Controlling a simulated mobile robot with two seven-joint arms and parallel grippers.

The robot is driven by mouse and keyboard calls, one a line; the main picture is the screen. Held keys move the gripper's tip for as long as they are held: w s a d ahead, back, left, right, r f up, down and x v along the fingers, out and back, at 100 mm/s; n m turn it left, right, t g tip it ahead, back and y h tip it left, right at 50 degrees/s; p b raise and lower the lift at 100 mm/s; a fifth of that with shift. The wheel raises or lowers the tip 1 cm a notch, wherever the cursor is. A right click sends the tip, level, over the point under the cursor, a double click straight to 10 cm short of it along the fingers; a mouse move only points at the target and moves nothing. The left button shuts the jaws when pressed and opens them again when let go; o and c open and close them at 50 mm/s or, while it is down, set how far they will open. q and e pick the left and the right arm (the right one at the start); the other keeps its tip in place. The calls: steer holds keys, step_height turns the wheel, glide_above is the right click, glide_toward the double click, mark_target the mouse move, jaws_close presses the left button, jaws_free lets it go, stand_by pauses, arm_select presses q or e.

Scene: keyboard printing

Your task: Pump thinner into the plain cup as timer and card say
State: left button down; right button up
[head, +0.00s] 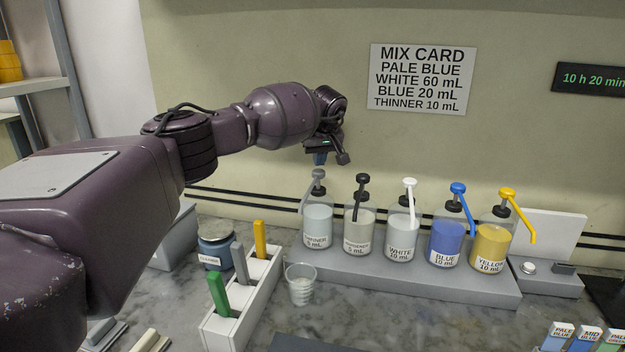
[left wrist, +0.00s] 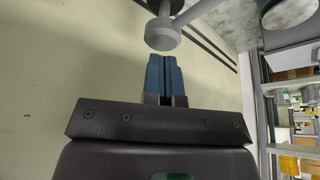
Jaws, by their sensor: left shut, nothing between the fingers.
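The thinner bottle (head: 318,222), labelled 5 mL, stands at the left end of a grey pump stand, with a grey pump head (head: 318,174) on top. My left gripper (head: 320,158) is shut and empty just above that pump head. In the left wrist view the closed blue fingertips (left wrist: 164,60) are close to the grey pump head (left wrist: 162,35); contact cannot be told. A clear cup (head: 301,284) stands in front of the stand with something whitish in its lower part. The mix card (head: 421,79) reads thinner 10 mL. The timer (head: 592,79) reads 10 h 20 min, cut off at the edge. My right gripper is out of view.
Dark-pump (head: 360,230), white (head: 402,230), blue (head: 447,243) and yellow (head: 491,246) bottles line the stand (head: 420,285). A white rack (head: 245,300) with coloured sticks and a blue jar (head: 215,251) stand left of the cup. Labelled items (head: 582,338) sit front right.

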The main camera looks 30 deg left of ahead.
arm_select(q)
steer(key=shift+r+p, duration=0.45)
steer(key=shift+r, duration=0.45)
steer(key=shift+r+p, duration=0.55)
steer(key=shift+r, duration=0.2)
step_height(320, 180, up, 2)
steer(key=shift+p, duration=0.9)
steer(key=shift+r+p, duration=0.5)
